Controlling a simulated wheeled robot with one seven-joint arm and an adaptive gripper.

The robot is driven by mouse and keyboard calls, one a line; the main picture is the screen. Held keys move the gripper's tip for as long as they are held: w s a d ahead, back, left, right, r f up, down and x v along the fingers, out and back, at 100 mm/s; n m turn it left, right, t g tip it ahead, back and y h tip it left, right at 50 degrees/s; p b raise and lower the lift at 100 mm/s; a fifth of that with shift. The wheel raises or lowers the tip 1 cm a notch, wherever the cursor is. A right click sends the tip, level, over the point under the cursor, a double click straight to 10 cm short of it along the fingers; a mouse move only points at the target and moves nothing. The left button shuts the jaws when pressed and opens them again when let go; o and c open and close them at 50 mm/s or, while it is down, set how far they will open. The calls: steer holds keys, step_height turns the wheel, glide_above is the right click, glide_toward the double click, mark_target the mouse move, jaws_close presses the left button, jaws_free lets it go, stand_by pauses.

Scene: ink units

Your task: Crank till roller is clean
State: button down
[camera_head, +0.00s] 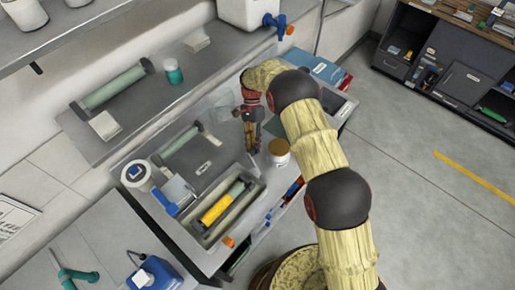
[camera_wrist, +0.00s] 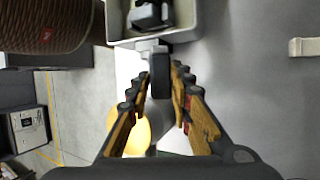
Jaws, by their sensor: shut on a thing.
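The roller (camera_head: 223,204) lies along a grey tray (camera_head: 258,190) on the bench in the head view. A broad yellow band covers its middle and lower left; the upper right part is greyish green. My gripper (camera_head: 250,147) points down just beyond the tray's upper right end. In the wrist view my gripper (camera_wrist: 161,70) is shut on a dark, narrow part that looks like the crank handle (camera_wrist: 159,60), below the pale tray wall (camera_wrist: 190,30). The fingers hide most of the handle, and its turn angle cannot be told. The yellow band does not show in the wrist view.
A jar with a brown lid (camera_head: 279,147) stands close right of my gripper. A clear upright panel (camera_head: 221,104) is behind left.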

steer(key=shift+w+a+f, duration=0.25)
steer(key=shift+a+f, duration=0.2)
steer(key=shift+f, duration=0.05)
steer(key=shift+f+b, duration=0.1)
steer(key=shift+b, duration=0.2)
steer(key=shift+f, duration=0.1)
steer(key=c, duration=1.9)
jaws_free()
steer(key=shift+o, duration=1.2)
steer(key=shift+w+r, duration=0.1)
steer(key=shift+r, duration=0.15)
step_height(320, 180, up, 10)
steer(key=shift+f, duration=0.15)
